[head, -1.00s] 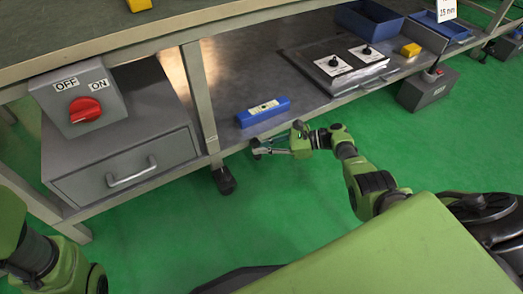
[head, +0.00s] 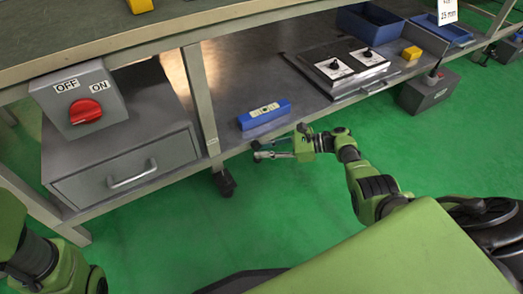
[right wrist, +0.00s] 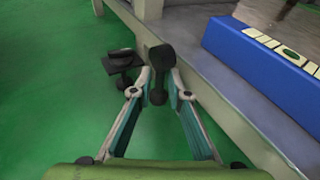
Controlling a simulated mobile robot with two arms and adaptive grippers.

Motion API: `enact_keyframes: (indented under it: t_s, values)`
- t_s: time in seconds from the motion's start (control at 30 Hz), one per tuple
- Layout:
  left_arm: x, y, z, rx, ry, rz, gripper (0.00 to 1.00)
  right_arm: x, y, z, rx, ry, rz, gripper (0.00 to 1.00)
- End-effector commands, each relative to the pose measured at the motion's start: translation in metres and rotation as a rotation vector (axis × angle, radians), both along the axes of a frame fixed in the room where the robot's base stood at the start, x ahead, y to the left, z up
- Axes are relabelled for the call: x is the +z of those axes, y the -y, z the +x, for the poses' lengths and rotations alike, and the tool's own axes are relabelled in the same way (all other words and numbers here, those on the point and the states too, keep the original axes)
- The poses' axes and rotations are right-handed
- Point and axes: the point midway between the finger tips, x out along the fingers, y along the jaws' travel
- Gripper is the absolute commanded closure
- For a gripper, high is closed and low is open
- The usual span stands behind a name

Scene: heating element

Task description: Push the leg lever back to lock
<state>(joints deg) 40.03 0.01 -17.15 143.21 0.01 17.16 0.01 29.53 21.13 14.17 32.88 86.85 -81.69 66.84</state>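The bench leg's black foot (head: 225,183) sits on the green floor under the bench's front edge. The right wrist view shows black foot parts (right wrist: 160,60), with a flat lever-like piece (right wrist: 121,62) to their left. I cannot tell for sure which part is the leg lever. My right gripper (head: 257,150) is to the right of the foot in the head view, its fingers pointing left. In the right wrist view a gap shows between its fingertips (right wrist: 160,80), with a dark part appearing in that gap. Contact is unclear. My left gripper is out of view.
A blue level-like block (head: 264,114) lies on the lower shelf (head: 235,75) near its edge, above my right gripper. A grey drawer unit (head: 125,165) and a red OFF/ON switch (head: 86,110) are at the left. Green floor in front is open.

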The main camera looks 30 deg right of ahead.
Motion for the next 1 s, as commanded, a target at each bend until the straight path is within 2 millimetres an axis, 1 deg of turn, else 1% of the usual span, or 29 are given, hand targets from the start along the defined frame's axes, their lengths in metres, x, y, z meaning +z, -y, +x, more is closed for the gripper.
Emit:
enact_keyframes:
  t_s: [0.3, 0.5, 0.6, 0.7, 1.0]
  values:
    - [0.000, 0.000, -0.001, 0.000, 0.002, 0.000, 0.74, 0.017, 0.055, -0.031, -0.002, -0.001, -0.004, 0.83]
    - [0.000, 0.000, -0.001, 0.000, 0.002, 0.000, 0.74, 0.027, 0.082, -0.047, 0.000, -0.001, -0.003, 0.83]
    - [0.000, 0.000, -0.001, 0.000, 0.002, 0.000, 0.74, 0.030, 0.090, -0.052, 0.000, -0.001, -0.003, 0.83]
    - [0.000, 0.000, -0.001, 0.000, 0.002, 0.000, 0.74, 0.031, 0.093, -0.054, 0.001, -0.001, -0.001, 0.83]
    - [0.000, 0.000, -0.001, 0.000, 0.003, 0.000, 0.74, 0.032, 0.094, -0.054, 0.001, -0.001, -0.001, 0.83]
